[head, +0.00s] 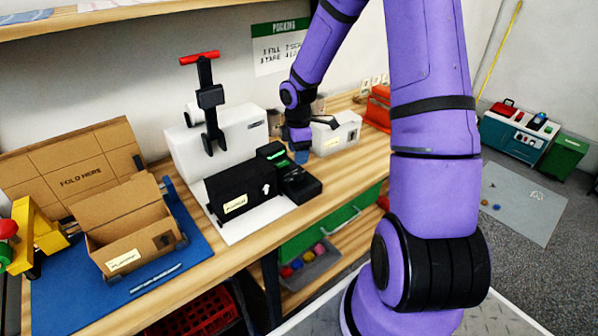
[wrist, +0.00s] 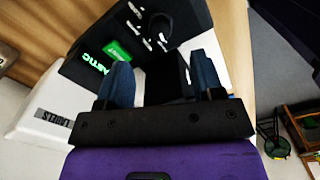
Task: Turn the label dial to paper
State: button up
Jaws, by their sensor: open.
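The label dial (wrist: 160,26) is a dark round knob on a black panel (wrist: 88,65), with white markings around part of it, near the top of the wrist view. Where its pointer aims is too dark to tell. A green-lit screen (wrist: 97,62) ends in "ASTIC", beside a green patch. The white label machine (wrist: 45,112) bears the word LABELS. My gripper (wrist: 164,76) is open, with blue fingers apart below the dial in the picture and not around it. In the head view, my gripper (head: 301,152) is pointed down behind the black panel (head: 298,184).
A white carton (head: 335,137) stands close right of my gripper. An open cardboard box (head: 128,240) lies on a blue mat (head: 55,292) at left. A red-handled press (head: 208,100) stands behind.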

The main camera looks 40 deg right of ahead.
aim_at(298, 173)
notch_tip(298, 173, down, 8)
jog(key=shift+r, duration=0.1)
dwell(0.4)
jog(key=c, duration=0.9)
